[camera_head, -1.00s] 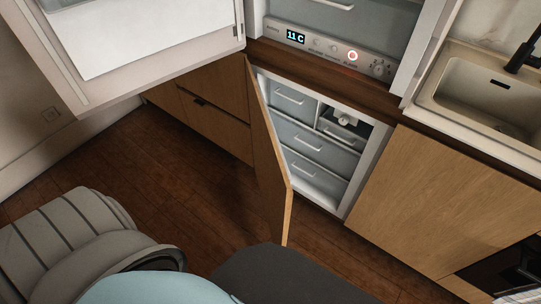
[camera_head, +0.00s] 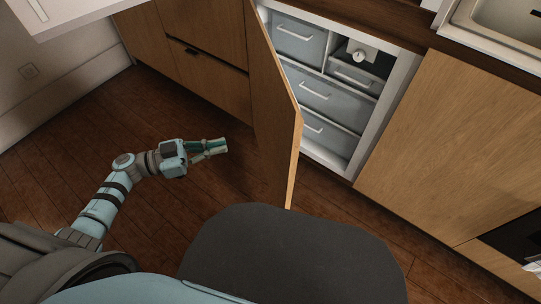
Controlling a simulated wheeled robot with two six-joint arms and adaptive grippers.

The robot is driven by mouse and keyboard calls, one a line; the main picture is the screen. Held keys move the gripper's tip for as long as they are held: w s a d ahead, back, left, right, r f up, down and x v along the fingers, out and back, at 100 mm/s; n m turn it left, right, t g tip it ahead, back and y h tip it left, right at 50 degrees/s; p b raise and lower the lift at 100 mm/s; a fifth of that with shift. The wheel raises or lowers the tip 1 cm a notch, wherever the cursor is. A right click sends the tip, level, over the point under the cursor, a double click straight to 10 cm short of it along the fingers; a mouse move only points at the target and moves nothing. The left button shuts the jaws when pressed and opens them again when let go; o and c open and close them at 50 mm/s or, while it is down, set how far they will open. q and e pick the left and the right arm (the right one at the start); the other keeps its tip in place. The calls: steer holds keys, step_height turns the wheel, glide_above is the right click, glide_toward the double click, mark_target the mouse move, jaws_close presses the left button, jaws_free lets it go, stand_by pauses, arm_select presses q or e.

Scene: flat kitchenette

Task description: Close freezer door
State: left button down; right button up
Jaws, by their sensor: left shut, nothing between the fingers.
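The wooden freezer door (camera_head: 272,110) stands open below the counter, hinged on its left side and swung out toward me. Behind it the white freezer compartment (camera_head: 325,90) shows several grey drawers with pale handles. My left gripper (camera_head: 222,146) is shut and empty. It is in front of the cabinets, left of the door's outer face and apart from it by a short gap.
A sink (camera_head: 497,25) is at the top right. The dark floor (camera_head: 60,150) on the left is clear.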

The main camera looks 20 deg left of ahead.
mark_target(283, 136)
arm_select(q)
steer(key=x, duration=0.4)
steer(key=b+x, duration=0.1)
steer(key=x, duration=0.3)
steer(key=s+x, duration=0.1)
steer(key=x, duration=0.4)
steer(key=shift+d+r, duration=0.25)
steer(key=shift+r, duration=0.1)
steer(key=shift+w+d+b, duration=0.1)
steer(key=shift+d+b, duration=0.2)
steer(key=shift+w+d+r, duration=0.1)
arm_select(e)
steer(key=shift+w+d+f, duration=0.3)
steer(key=shift+w+f, duration=0.15)
steer(key=shift+w, duration=0.05)
steer(key=shift+w+d+f, duration=0.3)
steer(key=shift+w+f, duration=0.1)
steer(key=shift+w, duration=0.1)
